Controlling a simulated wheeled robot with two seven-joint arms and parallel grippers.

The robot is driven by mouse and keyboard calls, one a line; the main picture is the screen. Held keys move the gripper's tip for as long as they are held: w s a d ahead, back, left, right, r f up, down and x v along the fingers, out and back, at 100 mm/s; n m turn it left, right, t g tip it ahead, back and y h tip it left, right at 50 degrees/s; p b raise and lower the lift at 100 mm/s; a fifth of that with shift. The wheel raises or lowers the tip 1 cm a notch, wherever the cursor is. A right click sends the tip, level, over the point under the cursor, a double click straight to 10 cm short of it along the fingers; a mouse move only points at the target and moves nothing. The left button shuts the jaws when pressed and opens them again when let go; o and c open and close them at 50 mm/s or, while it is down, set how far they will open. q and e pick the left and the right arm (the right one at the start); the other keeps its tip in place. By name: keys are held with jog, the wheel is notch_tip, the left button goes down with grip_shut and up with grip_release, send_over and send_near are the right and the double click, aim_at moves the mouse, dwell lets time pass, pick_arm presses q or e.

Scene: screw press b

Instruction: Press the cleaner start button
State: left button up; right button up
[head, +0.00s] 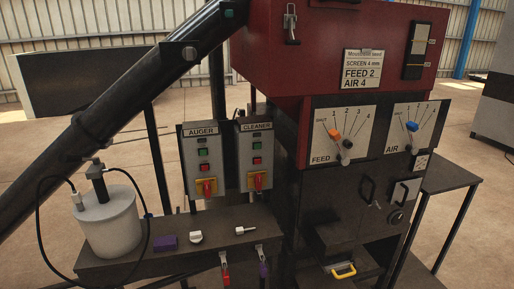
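The grey box labelled CLEANER (255,154) hangs on an upright panel near the middle of the head view. It carries a green button (256,146), with a red button (257,161) below it. A red rotary handle on a yellow plate (258,181) sits at the bottom of the box. A similar grey box labelled AUGER (190,160) stands just to its left, with its own green button (203,152) and red button (203,165). Neither of my grippers is in view.
A shelf (150,268) below the boxes holds a white canister (108,225) with a black cable, a purple block (165,243) and small white items. A thick dark tube (120,105) slants across the left. The red machine (335,45) with FEED and AIR dials stands right.

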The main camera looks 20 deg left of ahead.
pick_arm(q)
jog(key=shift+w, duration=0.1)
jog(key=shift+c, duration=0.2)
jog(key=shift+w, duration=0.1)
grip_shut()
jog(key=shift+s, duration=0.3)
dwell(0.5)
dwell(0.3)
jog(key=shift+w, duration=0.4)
